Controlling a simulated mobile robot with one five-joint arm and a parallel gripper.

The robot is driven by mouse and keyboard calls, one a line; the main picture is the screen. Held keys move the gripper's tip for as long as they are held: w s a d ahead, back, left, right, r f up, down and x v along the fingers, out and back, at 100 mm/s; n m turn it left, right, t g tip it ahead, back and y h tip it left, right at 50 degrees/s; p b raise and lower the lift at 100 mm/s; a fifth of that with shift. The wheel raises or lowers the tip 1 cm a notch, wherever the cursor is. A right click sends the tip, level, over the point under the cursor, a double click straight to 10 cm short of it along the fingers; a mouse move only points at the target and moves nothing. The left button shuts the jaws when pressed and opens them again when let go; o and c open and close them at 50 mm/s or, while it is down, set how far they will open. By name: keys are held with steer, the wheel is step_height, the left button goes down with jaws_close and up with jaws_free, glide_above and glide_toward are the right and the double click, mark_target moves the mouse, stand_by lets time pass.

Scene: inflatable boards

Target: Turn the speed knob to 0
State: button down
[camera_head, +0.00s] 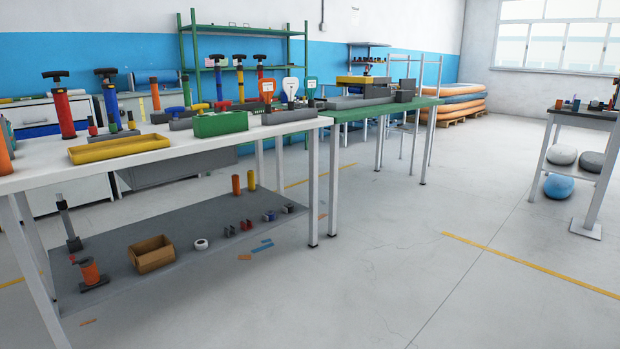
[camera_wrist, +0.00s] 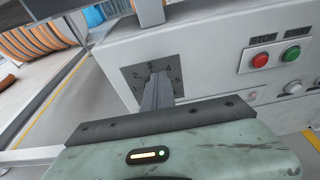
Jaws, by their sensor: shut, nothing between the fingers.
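In the wrist view a dark grey dial plate (camera_wrist: 128,70) with numbers around it is on the front of a light grey machine panel (camera_wrist: 215,50). The numbers 2, 3, 4 and 5 can be made out. My gripper (camera_wrist: 158,76) is shut, with its fingers pointing at the middle of this plate. The fingers cover the middle of the dial, so the speed knob and its pointer are hidden. I cannot tell whether the fingertips touch the knob. I cannot make out the dial or my gripper in the head view.
The head view shows a white workbench (camera_head: 30,181), a green-topped table (camera_head: 345,113) and open floor (camera_head: 400,240) on the right.

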steer(key=shift+w+d, duration=0.85)
steer(key=shift+d, duration=0.05)
steer(key=shift+f, duration=0.1)
stand_by(0.3)
steer(key=shift+w, duration=0.1)
steer(key=v, duration=0.6)
steer(key=shift+w+d+f+p, duration=0.1)
steer(key=shift+f+p, duration=0.2)
steer(key=shift+p, duration=0.05)
